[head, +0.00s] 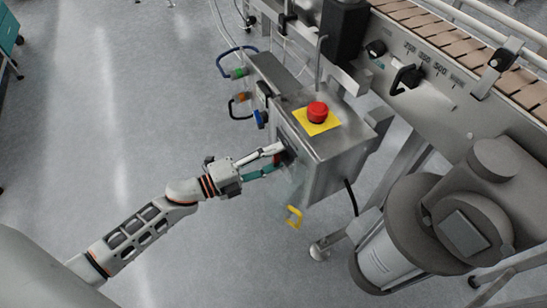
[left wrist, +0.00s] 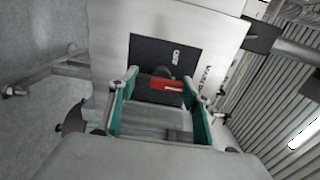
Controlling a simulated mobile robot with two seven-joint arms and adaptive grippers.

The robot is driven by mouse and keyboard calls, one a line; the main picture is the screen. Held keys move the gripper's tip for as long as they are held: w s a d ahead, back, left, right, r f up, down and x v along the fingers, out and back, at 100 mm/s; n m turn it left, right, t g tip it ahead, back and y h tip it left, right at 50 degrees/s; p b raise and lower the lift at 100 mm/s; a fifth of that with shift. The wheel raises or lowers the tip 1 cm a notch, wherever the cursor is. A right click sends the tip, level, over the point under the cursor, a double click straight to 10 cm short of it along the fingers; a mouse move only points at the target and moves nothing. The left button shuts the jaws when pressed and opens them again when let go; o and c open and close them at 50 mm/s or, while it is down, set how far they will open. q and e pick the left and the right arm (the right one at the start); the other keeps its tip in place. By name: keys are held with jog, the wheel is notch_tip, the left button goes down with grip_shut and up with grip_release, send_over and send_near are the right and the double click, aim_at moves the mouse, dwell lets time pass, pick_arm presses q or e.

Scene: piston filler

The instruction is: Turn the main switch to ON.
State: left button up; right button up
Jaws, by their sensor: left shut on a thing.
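The main switch is a red handle with a small white mark (left wrist: 166,84), on a black plate (left wrist: 150,52) on the side of the steel control box (head: 335,150). In the left wrist view the handle lies crosswise, its white mark toward the right end. Small white lettering on the plate and panel is too small to read surely. My left gripper (head: 278,158) reaches the box side from the left, its teal-lined fingers on either side of the handle and shut on it. In the head view the fingers mostly hide the switch. My right gripper is not in view.
A red emergency button (head: 317,110) on a yellow plate (head: 318,125) tops the box. Green, orange and blue fittings (head: 261,119) and cables sit behind the gripper. A yellow hook-like part (head: 295,216) is below. A conveyor (head: 450,50) and grey motor housing (head: 430,230) stand right.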

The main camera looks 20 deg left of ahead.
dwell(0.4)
pick_arm(q)
jog(key=o, duration=1.1)
jog(key=shift+o, duration=0.2)
jog(key=v, duration=1.2)
